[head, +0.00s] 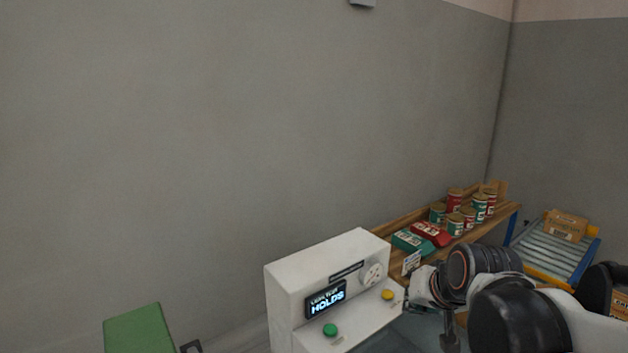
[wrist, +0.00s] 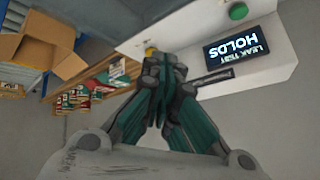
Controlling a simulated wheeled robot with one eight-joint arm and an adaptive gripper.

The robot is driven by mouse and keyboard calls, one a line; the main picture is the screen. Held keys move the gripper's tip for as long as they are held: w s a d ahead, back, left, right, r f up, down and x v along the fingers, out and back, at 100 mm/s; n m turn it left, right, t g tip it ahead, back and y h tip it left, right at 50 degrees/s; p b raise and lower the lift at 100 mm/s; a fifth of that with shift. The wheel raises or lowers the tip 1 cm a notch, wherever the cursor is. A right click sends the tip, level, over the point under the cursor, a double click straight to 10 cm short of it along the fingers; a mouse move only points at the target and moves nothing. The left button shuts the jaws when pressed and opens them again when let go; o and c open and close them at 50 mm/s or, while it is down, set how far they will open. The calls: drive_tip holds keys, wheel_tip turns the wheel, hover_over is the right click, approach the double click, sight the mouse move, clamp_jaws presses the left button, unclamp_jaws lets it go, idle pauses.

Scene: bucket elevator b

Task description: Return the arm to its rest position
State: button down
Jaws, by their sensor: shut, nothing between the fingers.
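My gripper (wrist: 163,62) is in the wrist view with its dark fingers together and nothing between them. In the head view my arm (head: 490,285) reaches in from the lower right, bent, with its end beside the white machine's right side; the fingers are hard to make out there. The white machine (head: 318,262) has a lit screen (head: 325,299) reading "LEAK TEST HOLDS", a green button (head: 330,330), a yellow button (head: 387,295) and a round dial. In the wrist view the machine appears upside down beyond the fingertips, which overlap its edge near the yellow button (wrist: 151,51).
A wooden shelf (head: 400,226) behind the arm holds several cans and red and green packs. A roller conveyor (head: 560,262) with a cardboard box (head: 566,225) is at the right. A green block (head: 140,330) is at lower left.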

drive_tip(key=s+f+n+b, duration=0.1)
drive_tip(key=s+f+b, duration=0.1)
drive_tip(key=s, duration=0.6)
drive_tip(key=s+f+n+g+h+b, duration=0.1)
drive_tip(key=s+f+n+b, duration=0.1)
drive_tip(key=s, duration=0.5)
drive_tip(key=shift+s+d+f, duration=0.25)
drive_tip(key=shift+s+f, duration=0.1)
drive_tip(key=shift+f, duration=0.5)
